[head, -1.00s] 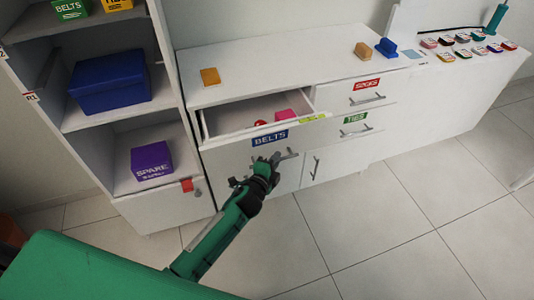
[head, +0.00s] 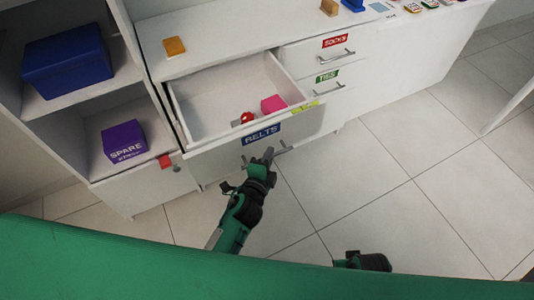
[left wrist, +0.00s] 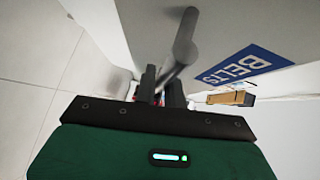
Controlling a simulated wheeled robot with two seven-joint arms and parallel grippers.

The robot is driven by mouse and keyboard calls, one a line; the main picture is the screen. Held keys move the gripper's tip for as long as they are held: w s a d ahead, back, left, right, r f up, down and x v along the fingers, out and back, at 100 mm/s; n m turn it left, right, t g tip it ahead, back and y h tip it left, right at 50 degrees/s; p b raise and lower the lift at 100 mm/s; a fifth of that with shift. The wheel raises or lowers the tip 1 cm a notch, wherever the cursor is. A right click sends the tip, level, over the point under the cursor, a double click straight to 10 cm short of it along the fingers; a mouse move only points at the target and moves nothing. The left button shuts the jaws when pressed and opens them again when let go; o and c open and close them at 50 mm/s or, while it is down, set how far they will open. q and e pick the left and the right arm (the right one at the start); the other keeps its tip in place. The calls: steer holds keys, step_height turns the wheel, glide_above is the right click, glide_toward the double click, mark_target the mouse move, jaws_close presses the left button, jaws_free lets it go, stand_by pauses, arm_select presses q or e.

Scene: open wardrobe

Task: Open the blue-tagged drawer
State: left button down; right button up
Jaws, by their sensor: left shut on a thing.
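The blue-tagged drawer (head: 215,146), labelled BELTS, stands pulled out of the white cabinet, its inside showing from above. A red thing (head: 246,117) and a pink block (head: 272,104) lie in it. Its blue tag (head: 262,135) is on the front and also shows in the left wrist view (left wrist: 240,66). My left gripper (head: 266,158) is shut on the drawer's bar handle (head: 283,149), below the tag. In the left wrist view the handle (left wrist: 180,48) runs into the jaws. A dark green and black part of my right arm shows at the bottom; its jaws cannot be made out.
Closed drawers tagged SOCKS (head: 336,41) and TIES (head: 327,76) are to the right. An orange block (head: 174,46) lies on the cabinet top. Left shelves hold a blue box (head: 67,66) and a purple SPARE box (head: 124,141). The tiled floor (head: 380,200) is clear.

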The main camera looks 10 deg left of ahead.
arm_select(q)
steer(key=c, duration=1.5)
jaws_free()
arm_select(e)
steer(key=shift+w, duration=0.15)
arm_select(q)
steer(key=v, duration=1.3)
steer(key=shift+s+b, duration=0.35)
steer(key=shift+s, duration=0.05)
arm_select(e)
steer(key=shift+w+r, duration=0.15)
steer(key=shift+r, duration=0.7)
arm_select(q)
steer(key=shift+a, duration=0.15)
